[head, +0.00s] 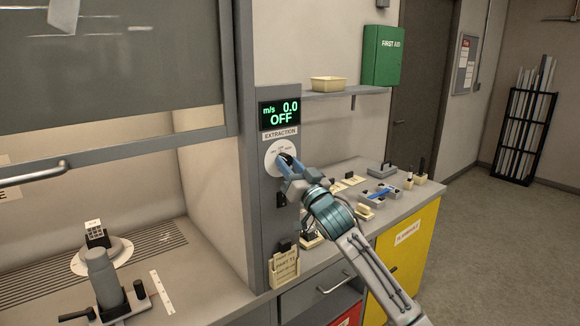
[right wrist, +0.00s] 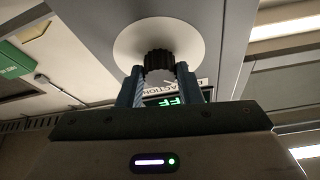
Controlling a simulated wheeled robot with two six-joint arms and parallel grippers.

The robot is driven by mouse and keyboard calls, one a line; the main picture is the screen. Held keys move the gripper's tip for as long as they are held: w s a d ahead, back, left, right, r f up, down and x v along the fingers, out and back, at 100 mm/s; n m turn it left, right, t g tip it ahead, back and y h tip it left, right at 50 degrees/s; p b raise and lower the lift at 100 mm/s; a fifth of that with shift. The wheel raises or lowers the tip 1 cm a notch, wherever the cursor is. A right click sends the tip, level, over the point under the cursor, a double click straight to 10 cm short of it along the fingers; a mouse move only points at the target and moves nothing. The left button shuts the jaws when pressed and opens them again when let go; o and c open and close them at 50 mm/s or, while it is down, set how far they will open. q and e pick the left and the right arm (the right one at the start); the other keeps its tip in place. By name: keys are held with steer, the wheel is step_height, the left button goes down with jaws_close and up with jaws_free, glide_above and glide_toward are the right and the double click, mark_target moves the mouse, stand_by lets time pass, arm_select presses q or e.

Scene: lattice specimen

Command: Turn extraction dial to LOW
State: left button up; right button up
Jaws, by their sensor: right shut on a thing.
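The extraction dial is a black knob on a round white plate (head: 271,152) on the grey post, under a display (head: 280,114) reading "m/s 0.0 OFF" and an "EXTRACTION" label. My right gripper (head: 286,163) is at the dial, its fingers covering most of the knob. In the right wrist view, the black ribbed knob (right wrist: 159,62) sits between the two blue fingers (right wrist: 160,84), which are shut on it. The plate's markings are too small to read. My left gripper is not in view.
A fume hood with a raised sash (head: 110,60) and a horizontal handle is at left. A bench (head: 375,215) with small items extends right of the post. A shelf (head: 345,92) with a cream tray and a green first aid box (head: 382,55) are above it.

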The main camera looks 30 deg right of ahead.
steer(key=shift+a+r+m+g+h+b, duration=0.1)
steer(key=shift+m+g+h+b, duration=0.3)
steer(key=shift+m+h+b, duration=1.15)
steer(key=shift+a+m+g+h+b, duration=0.1)
steer(key=shift+m+g+b, duration=0.3)
steer(key=shift+m+b, duration=1.4)
steer(key=shift+a+r+m+g+h+b, duration=0.1)
steer(key=shift+m+g+h+b, duration=0.5)
steer(key=shift+m, duration=2.05)
steer(key=shift+f+h, duration=0.1)
steer(key=shift+h, duration=0.15)
steer(key=o, duration=1)
steer(key=shift+d, duration=0.1)
steer(key=shift+s, duration=0.1)
steer(key=b+v, duration=0.3)
steer(key=v, duration=0.7)
steer(key=shift+s+f+b, duration=0.2)
steer(key=shift+s+b, duration=0.1)
steer(key=shift+b, duration=0.1)
